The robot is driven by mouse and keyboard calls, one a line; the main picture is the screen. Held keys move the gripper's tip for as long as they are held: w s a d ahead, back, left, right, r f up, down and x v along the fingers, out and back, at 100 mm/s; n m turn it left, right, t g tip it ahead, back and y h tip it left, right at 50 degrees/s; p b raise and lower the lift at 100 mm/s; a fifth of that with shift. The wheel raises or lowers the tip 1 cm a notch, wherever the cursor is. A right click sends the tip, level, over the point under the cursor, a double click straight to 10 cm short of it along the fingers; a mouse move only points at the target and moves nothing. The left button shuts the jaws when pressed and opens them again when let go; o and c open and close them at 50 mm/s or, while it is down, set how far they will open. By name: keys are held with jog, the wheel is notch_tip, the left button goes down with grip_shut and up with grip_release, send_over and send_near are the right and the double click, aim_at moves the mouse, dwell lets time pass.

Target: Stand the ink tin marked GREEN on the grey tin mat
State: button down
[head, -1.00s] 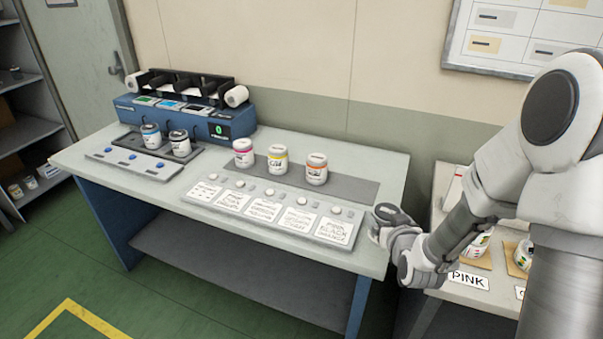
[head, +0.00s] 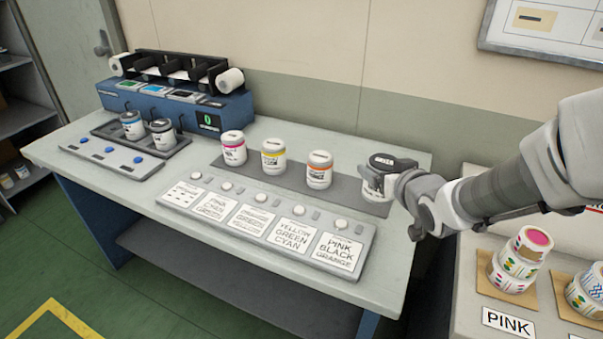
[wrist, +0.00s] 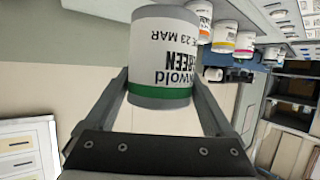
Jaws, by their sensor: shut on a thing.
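The ink tin marked GREEN (wrist: 163,65) is white with a green band; its label reads upside down in the wrist view. My gripper (head: 386,180) is shut on this tin, with one finger on each side. The mat also bears a magenta-banded tin (head: 233,148), a yellow-banded tin (head: 273,156) and an orange-banded tin (head: 319,170).
A panel of buttons and recipe cards (head: 262,222) lies in front of the mat. The blue machine (head: 180,100) stands at the back left, with two tins (head: 147,128) on a dark tray. A side table at right holds rolls (head: 520,255) and a PINK card (head: 508,322).

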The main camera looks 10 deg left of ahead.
jog(key=shift+w+a, duration=0.15)
jog(key=shift+w, duration=0.3)
jog(key=shift+w+a+f+b, duration=0.2)
jog(key=shift+w+f+b, duration=0.7)
jog(key=shift+w+f, duration=0.95)
jog(key=shift+w+a+f+b, duration=0.2)
jog(key=shift+w+f+b, duration=0.65)
jog(key=shift+w+f, duration=0.95)
jog(key=shift+w+a+f+b, duration=0.2)
jog(key=shift+w+f+b, duration=0.7)
jog(key=shift+w+f, duration=0.95)
jog(key=shift+w+r, duration=0.1)
jog(key=shift+w, duration=0.05)
grip_release()
